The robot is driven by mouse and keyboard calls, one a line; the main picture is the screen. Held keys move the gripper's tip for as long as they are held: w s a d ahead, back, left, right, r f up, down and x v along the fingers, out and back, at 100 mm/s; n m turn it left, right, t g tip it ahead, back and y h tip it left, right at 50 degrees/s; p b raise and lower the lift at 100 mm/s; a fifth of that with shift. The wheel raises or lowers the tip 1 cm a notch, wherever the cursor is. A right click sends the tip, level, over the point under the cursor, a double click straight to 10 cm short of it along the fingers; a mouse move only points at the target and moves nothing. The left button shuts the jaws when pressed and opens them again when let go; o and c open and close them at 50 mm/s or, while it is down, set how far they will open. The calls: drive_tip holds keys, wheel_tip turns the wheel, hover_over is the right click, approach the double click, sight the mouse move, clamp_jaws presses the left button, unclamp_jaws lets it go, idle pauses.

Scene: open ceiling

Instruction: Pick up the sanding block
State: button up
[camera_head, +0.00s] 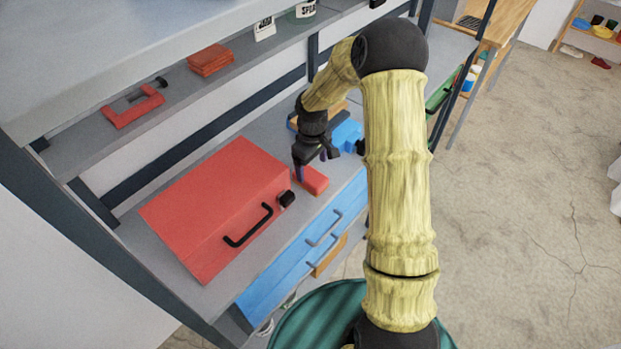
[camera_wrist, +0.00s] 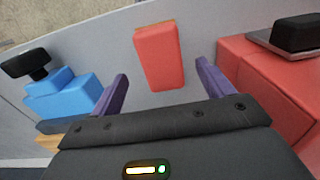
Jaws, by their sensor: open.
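The sanding block looks to be the small red block (camera_head: 314,180) lying on the grey workbench, just right of the large red toolbox. In the wrist view the red block (camera_wrist: 159,57) shows a thin orange-brown layer along its far edge. My gripper (camera_head: 312,161) is above the bench near the block. In the wrist view my gripper (camera_wrist: 161,82) is open and empty, its two purple fingers apart. The block shows beyond and between the fingertips, apart from both.
The red toolbox (camera_head: 215,205) with a black handle stands beside the block. A blue object (camera_head: 347,134) lies on the other side. Blue drawers (camera_head: 290,275) are under the bench top. A shelf (camera_head: 185,95) runs above, with a red clamp-like frame (camera_head: 134,108) and red stack (camera_head: 210,60).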

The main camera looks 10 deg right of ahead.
sight(311, 175)
drive_tip(key=shift+w+a+f+p, duration=0.15)
drive_tip(key=shift+f+p, duration=0.65)
drive_tip(key=shift+f, duration=1.75)
drive_tip(key=shift+c, duration=0.2)
drive_tip(key=c, duration=1.1)
